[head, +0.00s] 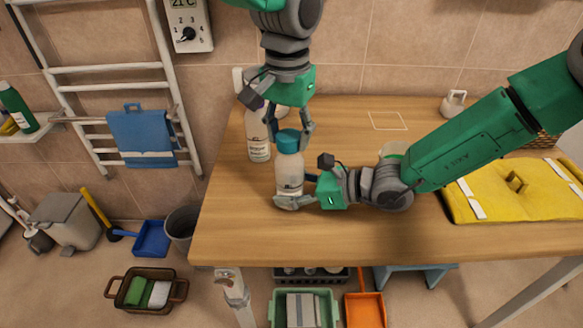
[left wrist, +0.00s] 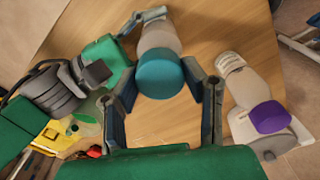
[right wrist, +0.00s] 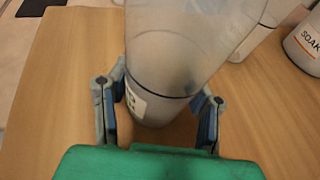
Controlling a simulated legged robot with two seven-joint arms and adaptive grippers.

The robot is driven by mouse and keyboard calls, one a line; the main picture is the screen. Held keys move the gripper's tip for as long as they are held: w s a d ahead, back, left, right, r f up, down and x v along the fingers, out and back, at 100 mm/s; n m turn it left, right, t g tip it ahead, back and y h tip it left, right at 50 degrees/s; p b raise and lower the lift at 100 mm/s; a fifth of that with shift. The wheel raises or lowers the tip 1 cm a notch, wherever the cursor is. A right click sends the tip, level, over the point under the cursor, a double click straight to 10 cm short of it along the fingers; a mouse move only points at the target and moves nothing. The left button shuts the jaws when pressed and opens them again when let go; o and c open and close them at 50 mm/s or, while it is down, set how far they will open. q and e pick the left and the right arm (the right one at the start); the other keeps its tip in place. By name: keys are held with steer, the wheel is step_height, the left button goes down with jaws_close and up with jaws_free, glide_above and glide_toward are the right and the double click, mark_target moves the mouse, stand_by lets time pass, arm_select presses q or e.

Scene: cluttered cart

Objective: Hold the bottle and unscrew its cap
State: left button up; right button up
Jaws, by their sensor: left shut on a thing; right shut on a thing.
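A whitish translucent bottle (head: 289,174) with a teal cap (head: 288,142) stands on the wooden table, near its left side. My left gripper (head: 291,128) comes from above and is shut on the teal cap. The left wrist view shows the cap (left wrist: 160,74) between its fingers, with the bottle body (left wrist: 158,36) beyond. My right gripper (head: 301,190) comes from the right and is shut on the lower part of the bottle. The right wrist view shows the bottle (right wrist: 180,55) between its fingers. In that view the cap is out of frame.
A white bottle (head: 258,137) stands close behind on the left; its purple cap (left wrist: 270,117) shows in the left wrist view. A white square outline (head: 388,121) marks clear table at the back.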

arm_select(q)
steer(key=n, duration=0.2)
steer(key=shift+n, duration=0.4)
steer(key=o, duration=1.2)
steer(key=shift+r, duration=0.1)
steer(key=shift+r, duration=1.45)
